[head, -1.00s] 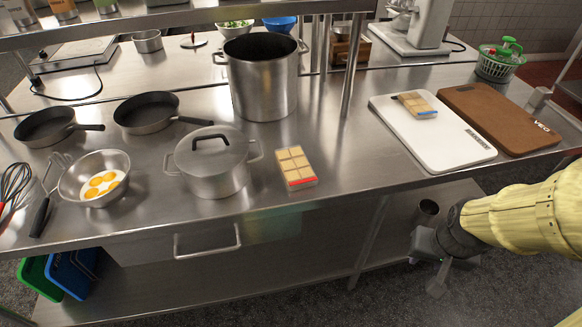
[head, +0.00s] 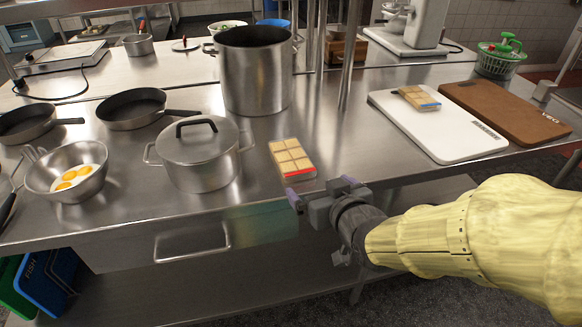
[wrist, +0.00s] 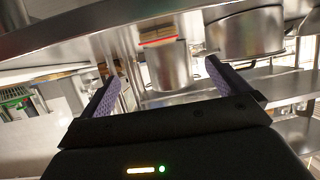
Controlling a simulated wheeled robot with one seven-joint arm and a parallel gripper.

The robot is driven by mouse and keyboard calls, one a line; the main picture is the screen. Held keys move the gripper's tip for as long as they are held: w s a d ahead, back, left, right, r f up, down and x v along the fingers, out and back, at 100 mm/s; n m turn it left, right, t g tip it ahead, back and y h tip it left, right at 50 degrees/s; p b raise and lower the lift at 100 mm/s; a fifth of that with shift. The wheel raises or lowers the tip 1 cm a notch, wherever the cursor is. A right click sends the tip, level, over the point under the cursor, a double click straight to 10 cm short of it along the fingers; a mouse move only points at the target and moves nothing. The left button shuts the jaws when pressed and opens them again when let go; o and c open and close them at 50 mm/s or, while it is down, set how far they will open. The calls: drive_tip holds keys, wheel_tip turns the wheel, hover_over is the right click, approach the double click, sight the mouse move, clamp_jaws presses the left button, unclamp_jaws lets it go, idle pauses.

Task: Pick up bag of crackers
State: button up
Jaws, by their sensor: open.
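A bag of crackers with a red edge (head: 292,158) lies flat on the steel table, right of the lidded pot. Its red edge (wrist: 157,42) shows between my fingers in the wrist view, which looks upside down. A similar pack with a blue edge (head: 418,97) lies on the white cutting board. My gripper (head: 320,190) is open and empty, at the table's front edge just in front of and slightly right of the red-edged bag. Both fingers also show in the wrist view (wrist: 161,78). I see no contact with the bag.
The lidded pot (head: 197,160) stands close left of the bag, with a tall pot (head: 257,75) behind it. The white board (head: 455,135) and a brown board (head: 510,112) lie at the right. A shelf post (head: 350,60) rises behind the bag. The table between bag and white board is clear.

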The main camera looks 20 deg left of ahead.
drive_tip(key=shift+r, duration=0.1)
drive_tip(key=p, duration=0.8)
approach(296, 163)
drive_tip(key=x, duration=0.5)
drive_tip(key=shift+a+f, duration=0.1)
drive_tip(key=shift+f, duration=0.25)
drive_tip(key=shift+w, duration=0.1)
drive_tip(key=shift+w+a, duration=0.3)
drive_tip(key=p+x, duration=0.1)
drive_tip(key=x, duration=0.3)
drive_tip(key=shift+w+a, duration=0.1)
drive_tip(key=shift+w, duration=0.05)
